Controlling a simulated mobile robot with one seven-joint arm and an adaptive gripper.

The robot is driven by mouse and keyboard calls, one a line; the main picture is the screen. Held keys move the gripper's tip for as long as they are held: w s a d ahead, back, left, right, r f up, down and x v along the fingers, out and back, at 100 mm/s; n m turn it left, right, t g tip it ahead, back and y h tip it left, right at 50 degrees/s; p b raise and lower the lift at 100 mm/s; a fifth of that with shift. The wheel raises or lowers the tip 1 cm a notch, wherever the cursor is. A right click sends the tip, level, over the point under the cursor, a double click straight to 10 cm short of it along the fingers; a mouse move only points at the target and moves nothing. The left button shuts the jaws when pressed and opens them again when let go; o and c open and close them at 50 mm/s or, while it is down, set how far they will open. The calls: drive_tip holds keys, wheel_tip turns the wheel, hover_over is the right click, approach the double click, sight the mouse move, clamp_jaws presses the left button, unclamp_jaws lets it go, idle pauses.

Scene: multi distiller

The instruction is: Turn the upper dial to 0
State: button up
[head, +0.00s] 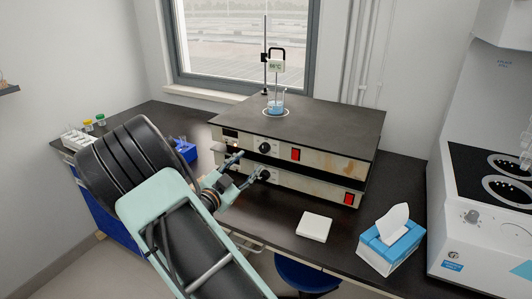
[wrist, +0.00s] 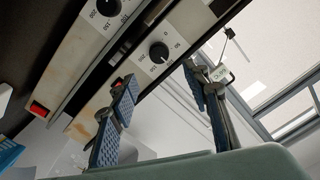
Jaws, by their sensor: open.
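Two heating units with beige fronts are stacked on the bench. The upper dial (head: 265,147) is a black knob on the upper unit; in the wrist view it (wrist: 159,52) shows with a numbered scale around it. I cannot read its setting surely. The lower dial (head: 264,174) is below it, and in the wrist view (wrist: 109,5) it is at the top edge. My gripper (head: 250,164) is open and empty in front of the stack. In the wrist view the upper dial appears between the two fingers (wrist: 160,73), apparently not touched by them.
Red switches (head: 296,154) sit right of the dials. A beaker (head: 276,103) stands on top by a stand with a thermometer display (head: 277,66). A white block (head: 314,227) and tissue box (head: 391,242) lie front right. A blue rack (head: 185,150) is to the left.

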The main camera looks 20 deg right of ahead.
sight(263, 149)
drive_tip(key=x, duration=0.9)
drive_tip(key=shift+w+d, duration=0.2)
drive_tip(key=shift+d, duration=0.05)
drive_tip(key=c, duration=1.2)
drive_tip(key=shift+o, duration=0.2)
